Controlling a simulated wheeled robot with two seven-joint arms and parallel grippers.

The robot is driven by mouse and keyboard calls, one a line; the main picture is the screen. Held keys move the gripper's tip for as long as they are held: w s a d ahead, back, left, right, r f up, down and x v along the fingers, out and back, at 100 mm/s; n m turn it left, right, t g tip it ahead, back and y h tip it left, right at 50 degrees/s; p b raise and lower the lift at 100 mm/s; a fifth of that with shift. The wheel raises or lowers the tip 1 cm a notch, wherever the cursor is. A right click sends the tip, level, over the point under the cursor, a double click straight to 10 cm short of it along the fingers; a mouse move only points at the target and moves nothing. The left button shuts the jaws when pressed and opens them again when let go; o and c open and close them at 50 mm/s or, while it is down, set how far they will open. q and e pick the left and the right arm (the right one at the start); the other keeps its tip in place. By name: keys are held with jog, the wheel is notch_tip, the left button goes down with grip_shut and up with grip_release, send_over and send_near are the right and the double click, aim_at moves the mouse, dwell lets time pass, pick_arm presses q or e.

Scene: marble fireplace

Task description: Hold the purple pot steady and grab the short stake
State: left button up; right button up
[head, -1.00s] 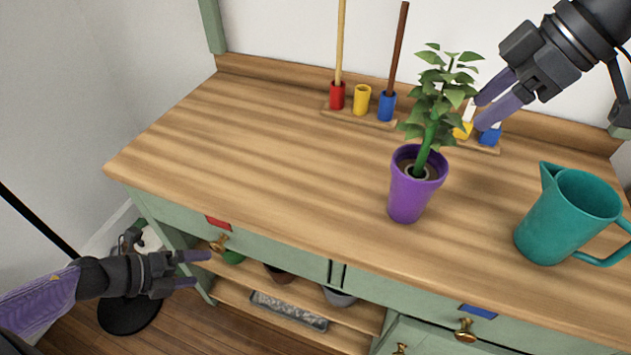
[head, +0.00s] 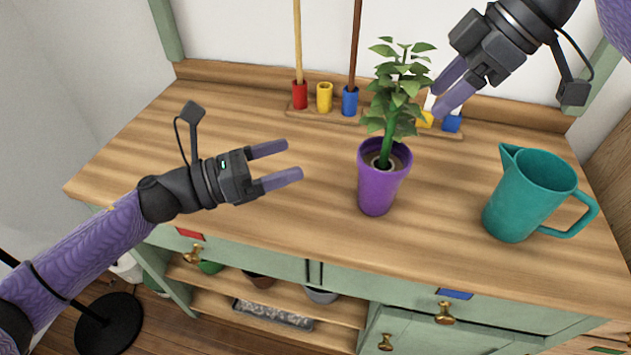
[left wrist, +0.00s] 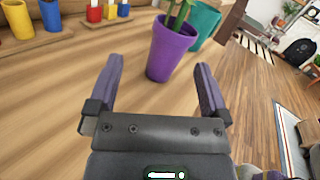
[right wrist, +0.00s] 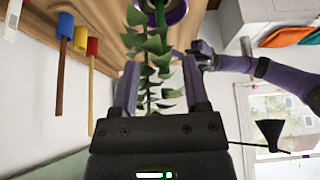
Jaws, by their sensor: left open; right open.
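The purple pot (head: 377,196) stands upright on the wooden bench, holding a green leafy plant (head: 392,110). My left gripper (head: 293,160) is open and empty, left of the pot and apart from it; the left wrist view shows the pot (left wrist: 172,48) ahead between its fingers. My right gripper (head: 438,101) is open beside the foliage; in the right wrist view leaves (right wrist: 150,75) show between its fingers. A light stake (head: 298,40) stands in a red cup and a dark brown stake (head: 356,45) in a blue cup. Their tops are cut off in the head view; I cannot tell which is shorter.
A teal jug (head: 530,195) stands right of the pot. A yellow cup (head: 324,97) between the staked cups looks empty. A second cup rack (head: 455,133) is partly hidden behind the plant. The bench's left side is clear.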

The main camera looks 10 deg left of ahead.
aim_at(386, 150)
pick_arm(q)
jog(key=d+f+m, duration=0.1)
jog(key=d, duration=0.1)
jog(key=d+f+m+g, duration=0.1)
jog(key=d+f+m, duration=0.1)
jog(key=d, duration=0.1)
jog(key=shift+w+d+f+g, duration=0.25)
jog(key=shift+d+f+g, duration=0.05)
jog(key=shift+d, duration=0.05)
jog(key=x, duration=0.9)
jog(key=shift+w+d+f, duration=0.1)
jog(key=shift+d, duration=0.1)
jog(key=c, duration=1.2)
